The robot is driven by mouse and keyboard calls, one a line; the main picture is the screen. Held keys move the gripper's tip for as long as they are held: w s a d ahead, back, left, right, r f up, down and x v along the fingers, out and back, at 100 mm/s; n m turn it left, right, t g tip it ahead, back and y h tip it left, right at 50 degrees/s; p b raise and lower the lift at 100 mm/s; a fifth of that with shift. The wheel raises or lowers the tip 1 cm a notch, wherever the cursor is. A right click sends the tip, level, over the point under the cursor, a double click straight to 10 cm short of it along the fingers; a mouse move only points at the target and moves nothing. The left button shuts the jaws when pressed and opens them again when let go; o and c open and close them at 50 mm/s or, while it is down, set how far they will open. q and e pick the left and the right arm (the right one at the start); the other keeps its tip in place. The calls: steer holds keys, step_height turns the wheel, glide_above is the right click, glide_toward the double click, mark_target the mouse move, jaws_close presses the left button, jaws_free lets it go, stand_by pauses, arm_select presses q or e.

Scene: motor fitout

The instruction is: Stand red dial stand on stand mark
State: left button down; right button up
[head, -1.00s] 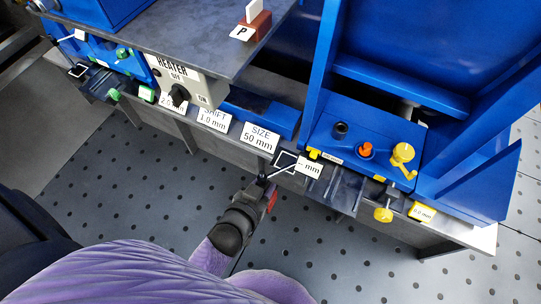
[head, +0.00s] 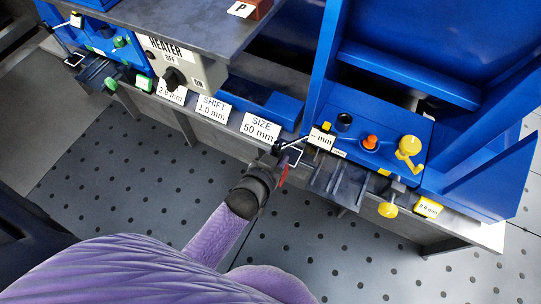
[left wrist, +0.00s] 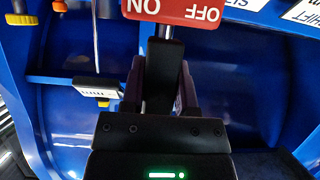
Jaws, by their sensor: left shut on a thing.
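My left gripper (head: 277,165) is shut on the dark post of the red dial stand and holds it at the bench's front edge. The red plate (head: 283,174) of the stand shows edge-on in the head view. In the left wrist view the plate (left wrist: 175,10) reads OFF and ON upside down, beyond the fingers (left wrist: 160,88). The stand mark, a white-outlined square (head: 296,157), lies just right of the gripper tips on the front ledge. The stand's foot is hidden, so contact with the ledge cannot be told. My right gripper is not in view.
A white "mm" tag (head: 321,139) and a thin rod stand close beside the mark. A blue fixture (head: 385,160) with orange and yellow knobs is to the right. Label cards such as SIZE 50 mm (head: 260,128) line the ledge, left of which is the heater box (head: 185,65).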

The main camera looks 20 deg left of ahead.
arm_select(q)
steer(key=w+f+b, duration=0.1)
steer(key=w+b, duration=0.3)
steer(key=w, duration=0.5)
steer(key=shift+w+d+f+b, duration=0.2)
steer(key=shift+f+b, duration=0.1)
steer(key=shift+f, duration=0.1)
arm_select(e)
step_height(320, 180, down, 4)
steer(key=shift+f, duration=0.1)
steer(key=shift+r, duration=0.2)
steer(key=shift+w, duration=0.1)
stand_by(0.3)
arm_select(q)
steer(key=shift+f, duration=0.15)
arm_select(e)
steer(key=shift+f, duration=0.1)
arm_select(q)
steer(key=shift+f, duration=0.25)
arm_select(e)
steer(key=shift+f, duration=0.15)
